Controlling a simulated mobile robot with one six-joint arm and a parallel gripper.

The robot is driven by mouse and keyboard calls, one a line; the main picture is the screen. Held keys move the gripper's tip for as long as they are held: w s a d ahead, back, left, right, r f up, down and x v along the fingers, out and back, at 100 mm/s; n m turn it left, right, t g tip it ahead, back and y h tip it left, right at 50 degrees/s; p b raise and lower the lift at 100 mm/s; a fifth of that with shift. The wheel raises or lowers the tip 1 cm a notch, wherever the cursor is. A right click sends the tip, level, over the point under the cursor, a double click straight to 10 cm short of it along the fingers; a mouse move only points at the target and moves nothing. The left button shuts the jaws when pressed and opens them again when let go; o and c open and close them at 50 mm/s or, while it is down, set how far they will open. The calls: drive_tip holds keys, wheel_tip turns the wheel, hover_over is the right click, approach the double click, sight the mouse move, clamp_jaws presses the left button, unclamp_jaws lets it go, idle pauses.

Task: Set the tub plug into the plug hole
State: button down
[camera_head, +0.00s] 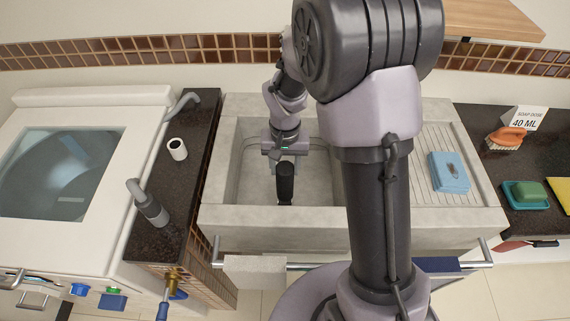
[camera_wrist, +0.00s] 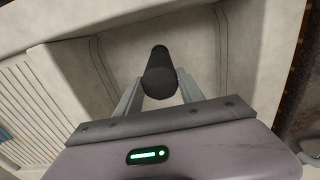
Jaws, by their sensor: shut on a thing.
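My gripper (camera_head: 285,166) is over the left basin of the stone tub (camera_head: 325,217) and is shut on a dark, upright-looking cylinder, which I take to be the tub plug (camera_head: 285,186). In the wrist view the plug (camera_wrist: 160,72) sits between the two grey fingers of my gripper (camera_wrist: 160,92), with its far end pointing toward the basin. I cannot tell whether its lower end touches the basin floor. The plug hole is not visible; the plug or my arm may hide it.
The basin walls surround my gripper closely. A brush (camera_head: 507,138) lies far right.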

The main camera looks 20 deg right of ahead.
drive_tip(key=shift+f+b, duration=0.55)
drive_tip(key=shift+f, duration=0.55)
drive_tip(key=shift+f+b, duration=0.95)
drive_tip(key=shift+f, duration=0.15)
idle(0.4)
drive_tip(key=c, duration=0.6)
unclamp_jaws()
drive_tip(key=shift+c, duration=0.2)
wheel_tip(320, 180, up, 17)
drive_tip(key=p, duration=0.7)
drive_tip(key=shift+r, duration=0.2)
drive_tip(key=s+a+r+t+y+b, duration=0.1)
drive_tip(key=s+a+r+t, duration=0.1)
drive_tip(key=s+r, duration=0.3)
drive_tip(key=s+a+r+t+y+b, duration=0.1)
drive_tip(key=s+r, duration=0.4)
drive_tip(key=s, duration=0.9)
drive_tip(key=a+t, duration=0.1)
drive_tip(key=t, duration=0.1)
drive_tip(key=shift+r+m+t+b, duration=0.3)
drive_tip(key=shift+m+t+b, duration=0.05)
drive_tip(key=shift+m+t, duration=0.05)
